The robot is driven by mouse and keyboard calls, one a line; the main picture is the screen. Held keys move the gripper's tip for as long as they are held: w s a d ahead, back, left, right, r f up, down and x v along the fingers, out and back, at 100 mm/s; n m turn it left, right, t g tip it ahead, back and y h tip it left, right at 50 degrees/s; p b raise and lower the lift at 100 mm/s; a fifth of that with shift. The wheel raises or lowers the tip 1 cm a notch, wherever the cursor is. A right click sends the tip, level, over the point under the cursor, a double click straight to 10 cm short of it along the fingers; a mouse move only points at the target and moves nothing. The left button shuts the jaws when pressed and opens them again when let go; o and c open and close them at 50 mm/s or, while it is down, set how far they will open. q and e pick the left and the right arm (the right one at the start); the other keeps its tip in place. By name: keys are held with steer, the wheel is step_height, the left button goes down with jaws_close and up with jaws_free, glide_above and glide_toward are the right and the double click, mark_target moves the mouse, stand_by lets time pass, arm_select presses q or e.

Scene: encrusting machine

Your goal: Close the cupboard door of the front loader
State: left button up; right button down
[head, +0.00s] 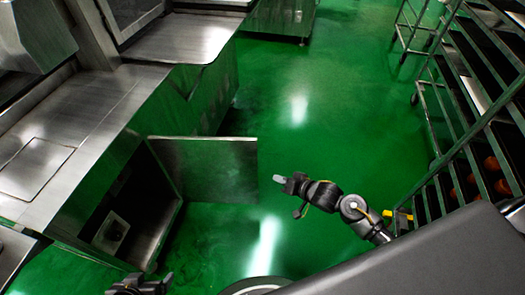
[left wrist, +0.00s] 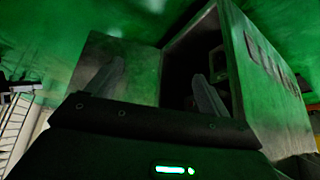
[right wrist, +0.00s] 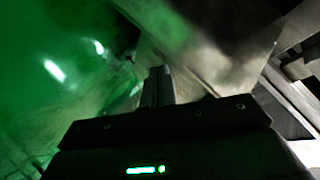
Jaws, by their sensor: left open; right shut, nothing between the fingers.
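The cupboard door (head: 208,168) is a flat metal panel. It stands wide open, swung out from the front loader's cupboard (head: 105,178), whose dark inside shows. My right gripper (head: 280,179) is shut and empty, just right of the door's free edge in the head view, with a small gap in the picture. Its closed fingers (right wrist: 158,86) also show in the right wrist view. My left gripper (head: 140,284) is at the bottom edge of the head view, partly cut off. In the left wrist view its open fingers (left wrist: 160,88) point toward the cupboard opening, with the door (left wrist: 125,65) behind them.
The steel worktop (head: 75,105) lies above the cupboard. A wheeled tray rack (head: 465,150) stands at the right, near my right arm. Green floor (head: 300,105) is clear between the machine and the rack. A small box-like part (head: 112,230) is inside the cupboard.

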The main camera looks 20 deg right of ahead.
steer(key=w+d+r+m+y+b, duration=0.1)
steer(key=w+d+r+m+y, duration=0.45)
steer(key=w+y, duration=0.2)
arm_select(q)
steer(key=w+d+r+m+t+h+b, duration=0.1)
steer(key=w+d+r+t+h, duration=0.1)
steer(key=w+d+r+t, duration=0.2)
steer(key=shift+w+d+r+t+h, duration=0.35)
steer(key=shift+w+r, duration=0.15)
steer(key=shift+r, duration=0.15)
arm_select(e)
steer(key=w+a, duration=0.2)
steer(key=a, duration=0.6)
steer(key=shift+w+a+r+t, duration=0.2)
steer(key=shift+a+r+t, duration=0.1)
steer(key=shift+r, duration=0.15)
steer(key=shift+s, duration=0.1)
